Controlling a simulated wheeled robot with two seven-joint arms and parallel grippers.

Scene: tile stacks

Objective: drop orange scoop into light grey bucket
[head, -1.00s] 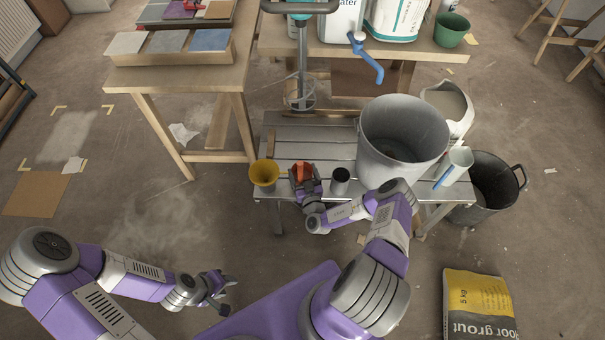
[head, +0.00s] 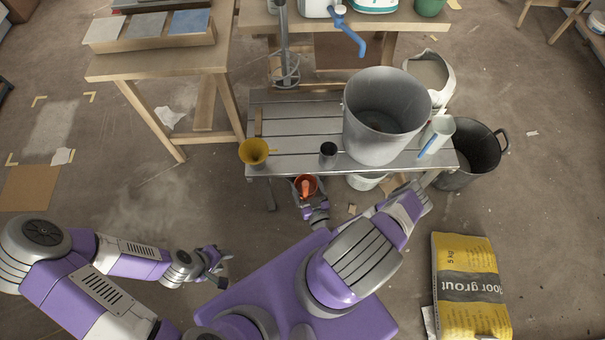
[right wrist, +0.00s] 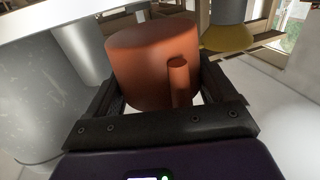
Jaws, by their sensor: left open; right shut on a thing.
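The orange scoop (head: 305,184) is held in my right gripper (head: 307,191), in front of the bench's near edge. In the right wrist view the scoop (right wrist: 150,62) sits between the two dark fingers, its short handle towards the camera. The large light grey bucket (head: 364,138) stands upright on the slatted bench, up and to the right of the scoop. Its open top faces up and no contents show. My left gripper (head: 219,268) is open and empty, low over the floor at the left, away from the bench.
A white jug (head: 437,134) stands right of the bucket. A black tub (head: 478,158) and a floor grout bag (head: 468,285) are on the floor at right.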

